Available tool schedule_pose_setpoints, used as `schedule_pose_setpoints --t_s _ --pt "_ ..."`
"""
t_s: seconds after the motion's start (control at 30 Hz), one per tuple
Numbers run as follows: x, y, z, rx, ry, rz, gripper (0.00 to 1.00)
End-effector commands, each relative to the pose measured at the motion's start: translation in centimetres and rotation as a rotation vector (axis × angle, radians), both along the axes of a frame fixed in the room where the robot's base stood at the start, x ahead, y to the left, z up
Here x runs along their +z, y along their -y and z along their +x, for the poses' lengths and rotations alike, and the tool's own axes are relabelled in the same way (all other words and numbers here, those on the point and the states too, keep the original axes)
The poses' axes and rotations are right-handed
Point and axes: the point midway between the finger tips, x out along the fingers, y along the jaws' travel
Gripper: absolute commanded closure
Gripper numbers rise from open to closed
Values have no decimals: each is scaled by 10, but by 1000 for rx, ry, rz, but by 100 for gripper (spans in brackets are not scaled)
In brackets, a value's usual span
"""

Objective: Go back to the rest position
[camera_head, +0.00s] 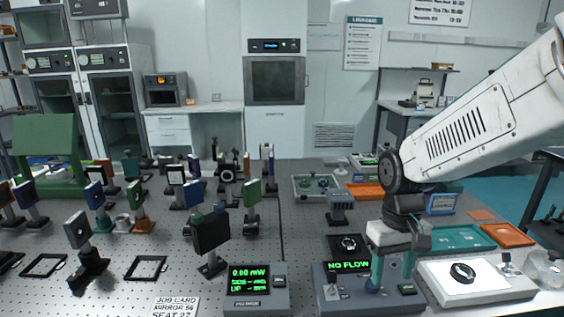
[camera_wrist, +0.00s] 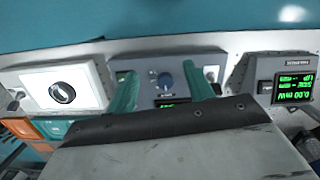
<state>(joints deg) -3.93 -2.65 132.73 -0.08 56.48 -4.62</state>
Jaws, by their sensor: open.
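My gripper (camera_head: 391,281) hangs at the end of my white arm, pointing down at the front of the table. Its two teal fingers are apart with nothing between them in the grip. It is over the box with the green "NO FLOW" display (camera_head: 348,266). I cannot tell how far above the knob the fingertips are.
A power meter (camera_head: 252,287) reading 0.00 mW stands left of the box. A white plate (camera_head: 490,292) with a black ring lies to the right. Many optic mounts, such as a black square one (camera_head: 211,234), crowd the table's left half. Orange (camera_head: 507,235) and teal trays lie behind.

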Motion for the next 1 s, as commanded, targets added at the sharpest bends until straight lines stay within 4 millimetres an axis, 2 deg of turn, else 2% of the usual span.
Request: schedule_pose_setpoints --t_s 0.1,0.3,0.4,0.5,0.7,1.0 --pt "25 7 -39 -37 1 -3 48" --pt "60 16 -104 -95 40 -5 48" --pt "72 20 -132 -119 78 -4 48" --pt "81 23 -152 -135 124 -1 48" --pt "93 24 -168 -149 211 5 48" --pt "97 25 -168 -153 229 6 48"
